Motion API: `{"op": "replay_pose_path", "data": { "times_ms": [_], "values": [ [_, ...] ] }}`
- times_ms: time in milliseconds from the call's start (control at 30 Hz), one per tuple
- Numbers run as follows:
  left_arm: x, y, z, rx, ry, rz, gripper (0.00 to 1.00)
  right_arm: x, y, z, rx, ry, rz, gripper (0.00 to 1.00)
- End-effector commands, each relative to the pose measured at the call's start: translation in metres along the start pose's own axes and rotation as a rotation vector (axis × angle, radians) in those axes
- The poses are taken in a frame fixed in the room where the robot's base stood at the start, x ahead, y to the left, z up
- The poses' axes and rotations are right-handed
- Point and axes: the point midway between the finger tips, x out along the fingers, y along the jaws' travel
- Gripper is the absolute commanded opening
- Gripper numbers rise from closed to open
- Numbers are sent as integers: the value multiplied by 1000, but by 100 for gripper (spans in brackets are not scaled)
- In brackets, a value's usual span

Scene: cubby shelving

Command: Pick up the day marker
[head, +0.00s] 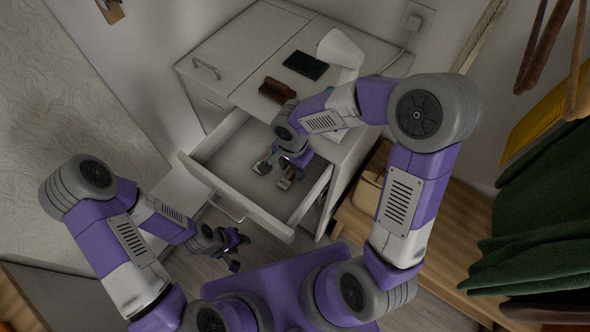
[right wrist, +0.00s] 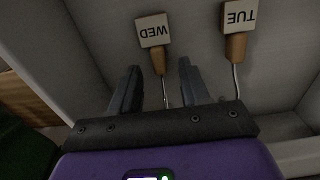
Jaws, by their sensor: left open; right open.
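Two day markers lie in the open drawer (head: 233,168); each has a pale block, a brown neck and a thin metal stem. The WED marker (right wrist: 152,30) has its stem between the spread fingers of my right gripper (right wrist: 158,88), with its block beyond the fingertips; contact is unclear. The TUE marker (right wrist: 238,17) lies to the right, outside the fingers. In the head view the WED marker (head: 286,183) is right of the TUE marker (head: 262,166), by my right gripper (head: 285,164). My left gripper (head: 236,253) is open and empty outside the drawer.
The drawer walls stand close around my right gripper. The white cabinet top (head: 245,45) holds a dark keyboard-like item (head: 305,65), a brown object (head: 277,90) and a white lamp-like object (head: 340,48). A wooden bench with a tan bag (head: 368,190) and hanging clothes (head: 540,210) are at right.

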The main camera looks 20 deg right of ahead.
Motion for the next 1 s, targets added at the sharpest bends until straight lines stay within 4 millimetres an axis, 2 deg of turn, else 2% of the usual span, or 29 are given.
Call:
{"op": "replay_pose_path", "data": {
  "times_ms": [100, 333, 600, 633, 1000],
  "values": [
    [3, -1, 0, 0, 0, 0, 44, 8, 0, 0, -2, 0, -1, 46],
    [2, -1, 0, 0, 0, 0, 44, 8, 0, 0, -2, 0, -2, 44],
    [2, -1, 0, 0, 0, 0, 44, 8, -1, 0, -2, 1, -2, 3],
    [2, -1, 0, 0, 0, 0, 44, 8, -1, 0, -2, 1, -2, 0],
    [2, -1, 0, 0, 0, 0, 44, 7, -1, 0, -2, 1, -2, 0]
  ]
}}
